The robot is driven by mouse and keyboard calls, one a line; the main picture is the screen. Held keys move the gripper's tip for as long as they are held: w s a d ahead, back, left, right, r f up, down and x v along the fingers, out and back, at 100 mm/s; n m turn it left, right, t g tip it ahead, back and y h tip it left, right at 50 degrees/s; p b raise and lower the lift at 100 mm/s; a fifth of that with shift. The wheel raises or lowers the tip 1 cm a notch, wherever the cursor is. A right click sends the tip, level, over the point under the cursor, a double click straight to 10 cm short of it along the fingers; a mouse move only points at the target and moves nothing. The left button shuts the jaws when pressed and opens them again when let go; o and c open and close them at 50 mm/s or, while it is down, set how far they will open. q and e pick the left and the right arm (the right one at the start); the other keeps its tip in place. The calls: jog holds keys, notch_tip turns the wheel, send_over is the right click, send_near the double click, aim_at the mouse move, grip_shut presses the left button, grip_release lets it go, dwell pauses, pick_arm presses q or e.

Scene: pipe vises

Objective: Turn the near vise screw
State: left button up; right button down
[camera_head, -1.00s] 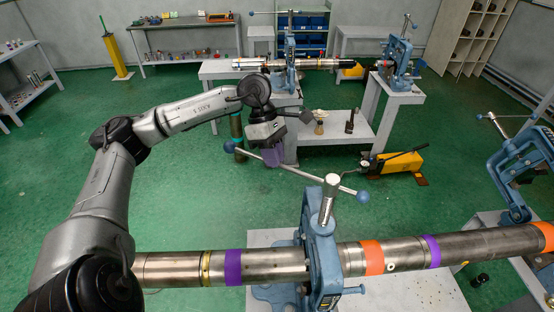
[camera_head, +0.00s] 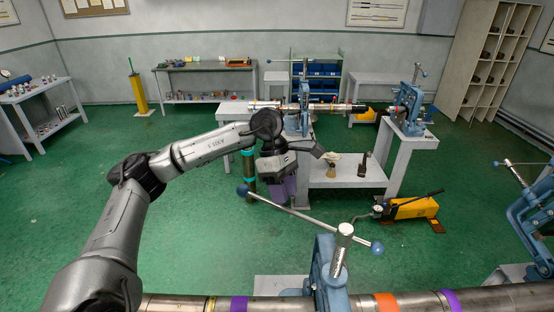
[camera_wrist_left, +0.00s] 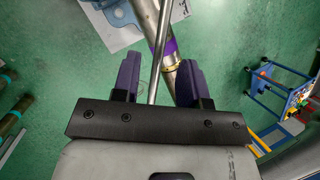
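The near vise (camera_head: 327,270) is blue and stands at the bottom of the head view, around a long metal pipe. Its screw (camera_head: 342,245) is a silver post with a slanted bar handle (camera_head: 305,217). The handle has a blue ball at each end, the left one (camera_head: 243,191) nearer my gripper. My left gripper (camera_head: 283,188) has purple fingers pointing down over the handle's left half. In the left wrist view, the fingers (camera_wrist_left: 158,78) are apart, with the bar (camera_wrist_left: 154,75) running between them and a gap beside it. My right gripper is not in view.
The pipe (camera_head: 265,304) with purple and orange bands crosses the bottom edge. Another blue vise (camera_head: 530,210) stands at the right. Behind are a yellow pump (camera_head: 410,207) on the floor and a far bench with vises (camera_head: 410,110). Green floor is open at the left.

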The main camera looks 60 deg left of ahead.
pick_arm(q)
jog(key=p+v, duration=0.2)
jog(key=v, duration=0.9)
dwell(0.5)
